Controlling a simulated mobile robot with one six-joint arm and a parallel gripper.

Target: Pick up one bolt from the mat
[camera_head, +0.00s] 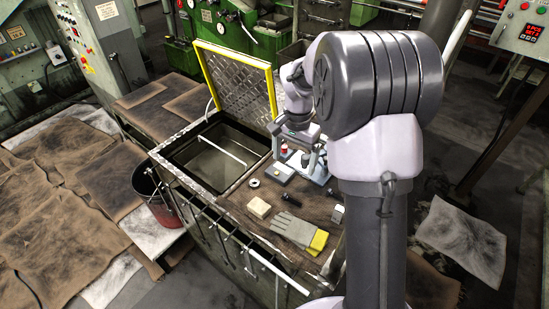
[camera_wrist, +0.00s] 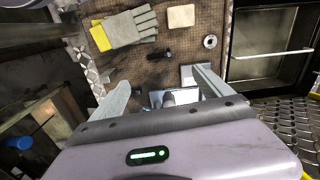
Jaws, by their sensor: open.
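A dark bolt (camera_head: 292,199) lies on its side on the brown mat (camera_head: 234,201), between the nut and the gloves. The same bolt (camera_wrist: 160,54) shows in the wrist view, ahead of my fingertips. A second small dark piece, which looks like a bolt, (camera_wrist: 113,73) lies farther left on the mat (camera_wrist: 185,45) in the wrist view, near its edge. My gripper (camera_wrist: 160,85) is open, with its two fingers wide apart and no bolt between them. In the head view my gripper (camera_head: 304,150) is at the back of the mat, partly hidden by my arm.
Gloves (camera_head: 300,233), a pale block (camera_head: 259,208) and a metal ring (camera_head: 254,183) lie around the bolt. An open bin (camera_head: 215,157) with a raised yellow-edged lid (camera_head: 236,80) adjoins the mat.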

